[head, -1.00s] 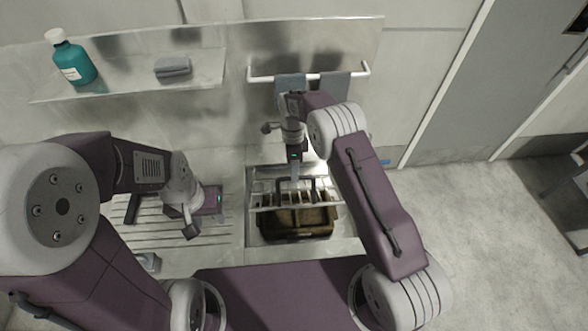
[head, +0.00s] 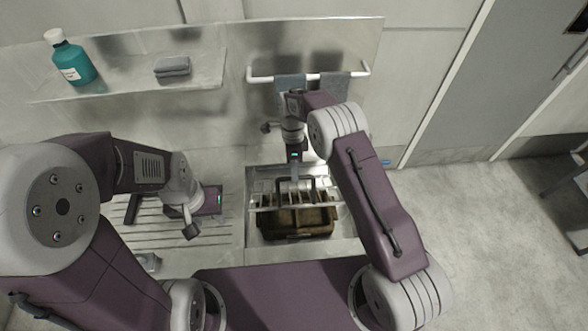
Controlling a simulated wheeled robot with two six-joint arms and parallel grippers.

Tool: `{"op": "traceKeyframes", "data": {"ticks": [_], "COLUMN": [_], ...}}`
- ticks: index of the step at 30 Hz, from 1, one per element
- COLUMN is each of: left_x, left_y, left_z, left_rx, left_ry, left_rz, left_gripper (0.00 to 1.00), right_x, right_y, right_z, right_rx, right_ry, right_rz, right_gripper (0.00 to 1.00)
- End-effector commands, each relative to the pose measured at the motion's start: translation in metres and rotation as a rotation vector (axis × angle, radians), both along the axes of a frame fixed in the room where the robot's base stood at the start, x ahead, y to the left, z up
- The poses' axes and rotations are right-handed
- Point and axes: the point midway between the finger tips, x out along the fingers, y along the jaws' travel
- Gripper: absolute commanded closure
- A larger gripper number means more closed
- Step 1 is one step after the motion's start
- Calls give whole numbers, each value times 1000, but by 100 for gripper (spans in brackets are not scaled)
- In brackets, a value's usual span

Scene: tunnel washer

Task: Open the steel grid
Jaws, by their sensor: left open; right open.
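The steel grid (head: 330,200) is a set of pale metal bars across the upper part of the sink basin, beside and partly over a brown basket (head: 312,228) with a dark handle. My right gripper (head: 295,178) points down at the grid's far part, its tips close to the bars; I cannot tell whether they touch. It is open. My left gripper (head: 212,203) is open and empty over the ribbed drainboard (head: 165,232), left of the basin. My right arm hides part of the basin's right side.
A shelf (head: 115,88) on the back wall holds a teal bottle (head: 74,62) and a folded grey cloth (head: 172,67). A white rail (head: 358,73) with grey towels hangs behind my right arm. A small clear object (head: 149,262) lies at the drainboard's front.

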Motion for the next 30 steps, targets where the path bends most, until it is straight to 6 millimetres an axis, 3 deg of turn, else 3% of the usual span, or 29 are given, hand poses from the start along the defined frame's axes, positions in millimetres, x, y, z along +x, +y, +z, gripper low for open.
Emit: {"op": "traceKeyframes", "data": {"ticks": [6,12,22,26,28,30], "left_x": [0,0,0,0,0,0], "left_y": [0,0,0,0,0,0], "left_z": [-19,-23,-23,-23,-23,-23], "left_rx": [0,0,0,0,0,0], "left_ry": [0,0,0,0,0,0], "left_rz": [0,0,0,0,0,0], "left_gripper": [58,58,58,58,58,58], "right_x": [11,16,16,16,15,11], "right_y": [0,0,-1,-1,-5,-34], "right_z": [41,79,88,88,88,84], "right_rx": [4,2,1,11,17,-54], "right_ry": [-15,-9,-4,-3,2,36], "right_rz": [-1,0,0,54,177,387], "right_gripper": [64,64,64,97,100,100]}}
